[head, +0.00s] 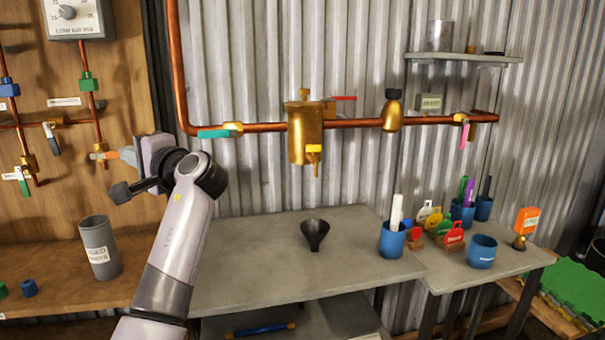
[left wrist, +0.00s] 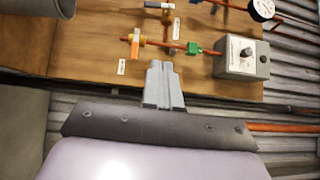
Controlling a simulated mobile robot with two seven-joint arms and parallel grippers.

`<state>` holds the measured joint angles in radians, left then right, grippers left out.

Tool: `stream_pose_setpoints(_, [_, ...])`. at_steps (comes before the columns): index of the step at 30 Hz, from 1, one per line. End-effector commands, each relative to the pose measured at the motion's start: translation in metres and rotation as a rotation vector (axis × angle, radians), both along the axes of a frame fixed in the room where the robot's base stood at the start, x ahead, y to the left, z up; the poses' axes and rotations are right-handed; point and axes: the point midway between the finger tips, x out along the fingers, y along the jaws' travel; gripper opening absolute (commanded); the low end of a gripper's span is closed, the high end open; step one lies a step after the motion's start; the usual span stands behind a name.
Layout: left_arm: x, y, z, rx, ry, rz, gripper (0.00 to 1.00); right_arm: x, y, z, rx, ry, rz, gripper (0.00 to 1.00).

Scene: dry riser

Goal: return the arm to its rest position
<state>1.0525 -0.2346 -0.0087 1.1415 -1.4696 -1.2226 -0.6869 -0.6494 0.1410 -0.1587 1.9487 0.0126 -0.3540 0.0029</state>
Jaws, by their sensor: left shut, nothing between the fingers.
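My left arm rises from the bottom of the head view. Its left gripper (head: 122,154) points left toward the wooden board (head: 115,200). In the left wrist view the two grey fingers (left wrist: 160,68) are shut together with nothing between them. The orange-handled valve (left wrist: 135,44) shows just beyond and left of the fingertips, and its orange part also shows by the gripper in the head view (head: 103,156). I cannot tell the exact gap between fingers and valve. My right gripper is not in view.
A grey labelled cup (head: 99,248) stands on the wooden bench near my forearm. A black funnel (head: 315,233) stands on the grey table (head: 240,275). A copper pipe (head: 260,127) runs along the corrugated wall. Blue cups (head: 392,240) and coloured tags stand at right.

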Motion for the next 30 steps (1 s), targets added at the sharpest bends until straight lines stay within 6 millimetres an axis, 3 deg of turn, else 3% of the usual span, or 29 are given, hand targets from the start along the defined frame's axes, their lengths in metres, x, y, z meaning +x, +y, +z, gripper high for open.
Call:
stream_pose_setpoints(2, [0.000,0.000,0.000,0.000,0.000,0.000,0.00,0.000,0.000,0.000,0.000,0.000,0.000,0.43])
stream_pose_setpoints(8, [-0.017,0.018,-0.087,-0.181,0.004,-0.014,0.00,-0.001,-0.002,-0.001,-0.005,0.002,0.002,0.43])
stream_pose_setpoints(14, [-0.051,0.029,-0.180,-0.396,0.005,-0.024,0.00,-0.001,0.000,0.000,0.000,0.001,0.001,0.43])
stream_pose_setpoints(21, [-0.117,0.028,-0.282,-0.672,0.015,-0.028,0.00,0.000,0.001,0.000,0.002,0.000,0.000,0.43])
stream_pose_setpoints(30, [-0.223,0.003,-0.370,-1.011,0.077,-0.016,0.00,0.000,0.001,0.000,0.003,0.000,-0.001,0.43])
